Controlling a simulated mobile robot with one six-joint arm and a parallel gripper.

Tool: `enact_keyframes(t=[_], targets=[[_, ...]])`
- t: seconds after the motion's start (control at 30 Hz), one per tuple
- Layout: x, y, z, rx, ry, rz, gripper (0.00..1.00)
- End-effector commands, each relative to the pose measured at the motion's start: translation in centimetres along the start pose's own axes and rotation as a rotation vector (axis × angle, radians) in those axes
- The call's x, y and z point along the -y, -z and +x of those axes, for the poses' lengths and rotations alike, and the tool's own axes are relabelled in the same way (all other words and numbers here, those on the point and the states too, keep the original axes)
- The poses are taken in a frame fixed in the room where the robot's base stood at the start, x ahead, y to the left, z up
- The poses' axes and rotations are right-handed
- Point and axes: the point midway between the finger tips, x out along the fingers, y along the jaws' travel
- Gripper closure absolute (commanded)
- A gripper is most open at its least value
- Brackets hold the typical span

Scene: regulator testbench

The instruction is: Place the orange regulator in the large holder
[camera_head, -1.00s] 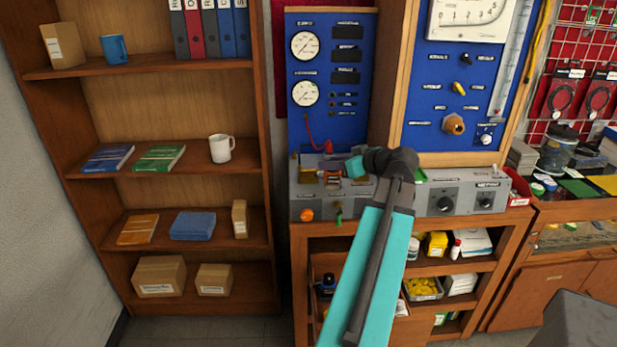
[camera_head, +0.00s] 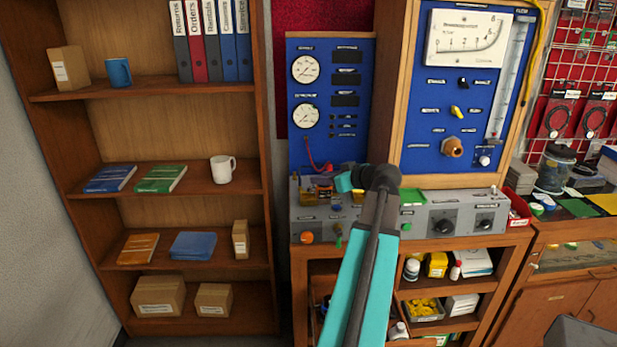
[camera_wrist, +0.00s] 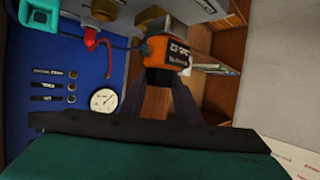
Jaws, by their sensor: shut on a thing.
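The orange regulator (camera_wrist: 168,50), with a black label and dark lower part, is between my gripper's dark fingers (camera_wrist: 160,82) in the wrist view. My gripper is shut on it. In the head view my gripper is over the left part of the grey bench console (camera_head: 360,222), in front of the blue gauge panel. The regulator is too small and crowded there to pick out surely. I cannot tell which fitting on the console is the large holder. A red part with a cable (camera_wrist: 90,40) and a teal part (camera_wrist: 40,15) lie left of the regulator in the wrist view.
The blue gauge panel (camera_head: 330,90) stands behind the console. An orange knob (camera_head: 307,237) and a green lever (camera_head: 338,242) are on its front. A wooden shelf unit (camera_head: 195,270) stands at left. A red box (camera_head: 518,209) is at the console's right end.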

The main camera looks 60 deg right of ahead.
Motion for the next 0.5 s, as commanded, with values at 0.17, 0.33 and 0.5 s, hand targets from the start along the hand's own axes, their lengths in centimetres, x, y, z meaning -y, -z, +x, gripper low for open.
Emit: enact_keyframes(t=[0.17, 0.33, 0.5], targets=[[-0.8, 1.3, 2.8, -0.001, 0.001, 0.001, 1.0], [-1.4, 2.0, 5.3, -0.001, 0.002, 0.001, 1.0], [-1.9, 2.7, 7.5, -0.001, 0.001, 0.0, 1.0]])
